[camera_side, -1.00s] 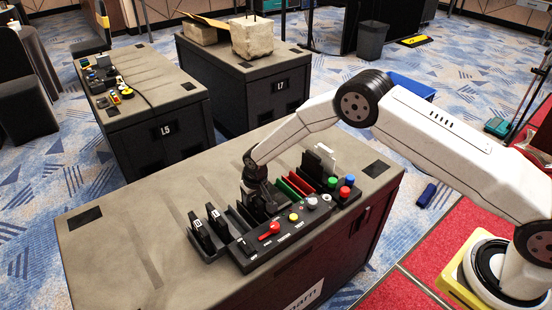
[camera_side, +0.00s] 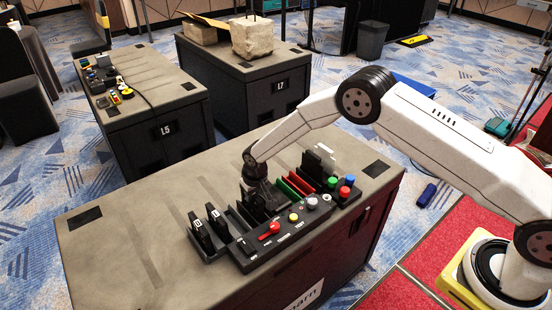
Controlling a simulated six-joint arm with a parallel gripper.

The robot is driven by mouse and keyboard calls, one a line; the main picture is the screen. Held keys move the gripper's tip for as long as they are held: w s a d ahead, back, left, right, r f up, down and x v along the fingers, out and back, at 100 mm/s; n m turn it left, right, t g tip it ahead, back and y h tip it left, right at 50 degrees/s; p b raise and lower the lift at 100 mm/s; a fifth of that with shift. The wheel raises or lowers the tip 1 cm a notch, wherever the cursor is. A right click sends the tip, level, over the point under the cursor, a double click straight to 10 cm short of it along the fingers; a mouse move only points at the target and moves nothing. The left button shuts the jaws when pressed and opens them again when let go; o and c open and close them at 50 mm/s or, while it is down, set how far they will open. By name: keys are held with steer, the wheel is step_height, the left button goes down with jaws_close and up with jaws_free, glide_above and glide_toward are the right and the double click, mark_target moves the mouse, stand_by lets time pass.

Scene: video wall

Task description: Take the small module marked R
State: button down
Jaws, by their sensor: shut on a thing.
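My gripper (camera_side: 259,206) is dark and points down into the slots of a black control panel (camera_side: 254,254) on the near cabinet. It is shut on a small dark module, mostly hidden by the fingers and slot walls; no letter on it can be read. Two small black modules with white labels, a left one (camera_side: 200,232) and a right one (camera_side: 217,223), stand upright in a holder left of my gripper. Their letters are too small to read for sure.
The panel carries a red lever (camera_side: 268,231), a yellow button (camera_side: 294,217) and a grey knob (camera_side: 312,203). Green, red and blue buttons (camera_side: 346,185) stand at its right end. Red and green cards (camera_side: 300,184) stand close right of my gripper. The cabinet top (camera_side: 130,235) is clear at left.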

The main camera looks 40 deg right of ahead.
steer(key=shift+r, duration=2.2)
steer(key=shift+r, duration=0.1)
